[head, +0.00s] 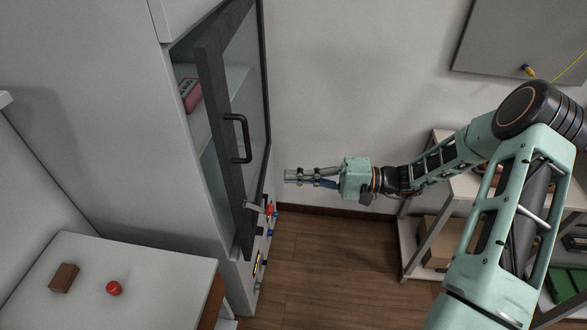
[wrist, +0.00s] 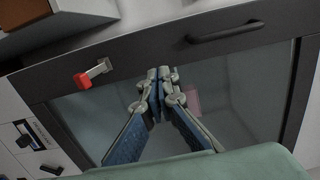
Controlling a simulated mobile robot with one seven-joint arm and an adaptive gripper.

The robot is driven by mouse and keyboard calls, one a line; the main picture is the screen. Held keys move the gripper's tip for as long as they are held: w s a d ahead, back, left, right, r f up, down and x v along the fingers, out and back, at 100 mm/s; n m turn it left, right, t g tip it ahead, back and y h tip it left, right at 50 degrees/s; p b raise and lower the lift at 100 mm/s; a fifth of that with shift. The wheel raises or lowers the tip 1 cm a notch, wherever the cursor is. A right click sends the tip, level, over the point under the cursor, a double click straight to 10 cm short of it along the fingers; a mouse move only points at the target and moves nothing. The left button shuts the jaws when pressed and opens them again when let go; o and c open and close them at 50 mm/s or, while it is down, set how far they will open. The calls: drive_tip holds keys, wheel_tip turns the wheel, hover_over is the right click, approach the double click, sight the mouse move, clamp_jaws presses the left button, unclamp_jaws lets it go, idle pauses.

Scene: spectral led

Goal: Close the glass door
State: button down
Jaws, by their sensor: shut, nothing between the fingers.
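The glass door (head: 222,130) with its dark frame stands partly open on the tall white cabinet (head: 110,90) in the head view. Its black handle (head: 238,140) is on the frame's outer side; it also shows in the wrist view (wrist: 225,33). My gripper (head: 290,175) is to the right of the door in the head view, apart from the handle and a little below its level. In the wrist view my gripper (wrist: 158,75) is shut and empty, with its fingertips in front of the door's glass (wrist: 245,85). Whether the tips touch it cannot be told.
A red-tipped latch (wrist: 90,77) sits by the door frame. A pink box (head: 190,95) is inside the cabinet. Shelves (head: 410,235) stand at right; wooden floor lies between.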

sight(238, 173)
drive_tip(key=a+p, duration=0.2)
drive_tip(key=a, duration=0.8)
drive_tip(key=shift+a, duration=0.3)
